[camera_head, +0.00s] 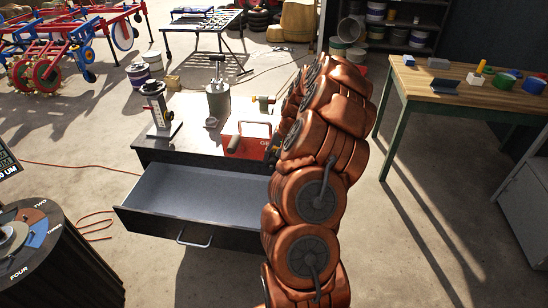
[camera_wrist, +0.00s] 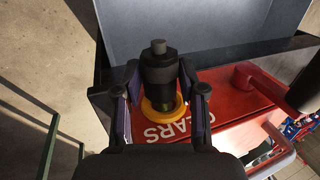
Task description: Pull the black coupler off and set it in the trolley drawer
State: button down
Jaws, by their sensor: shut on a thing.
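In the wrist view, my gripper (camera_wrist: 160,106) has its fingers on both sides of the black coupler (camera_wrist: 158,73), a dark cylinder with a grey tip. A yellow ring (camera_wrist: 158,105) sits around its lower end, between the fingers. The view does not show whether anything still joins the coupler below. The trolley (camera_head: 215,165) has its drawer (camera_head: 195,203) pulled open; the grey inside looks empty. The drawer also shows at the top of the wrist view (camera_wrist: 190,28). In the head view my copper arm hides most of the gripper.
A red box (camera_head: 247,137) with a handle stands on the trolley top under my gripper. A workbench (camera_head: 470,95) stands right, and a round dial drum (camera_head: 40,255) at front left.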

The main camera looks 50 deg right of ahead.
aim_at(272, 166)
jog(key=shift+s+a+b, duration=0.2)
jog(key=shift+s+a, duration=0.15)
jog(key=shift+a, duration=0.25)
jog(key=shift+s+a+b, duration=0.15)
jog(key=shift+s+a, duration=0.2)
jog(key=shift+a, duration=0.2)
jog(key=shift+s+a, duration=0.2)
jog(key=shift+a, duration=0.05)
jog(key=shift+s+a, duration=0.1)
dwell(0.6)
jog(key=shift+s+a+f+b, duration=0.1)
jog(key=shift+s+a+b, duration=0.4)
jog(key=shift+a, duration=0.3)
jog(key=shift+s+a+f+b, duration=0.1)
jog(key=shift+s+a+b, duration=0.35)
jog(key=shift+a, duration=0.3)
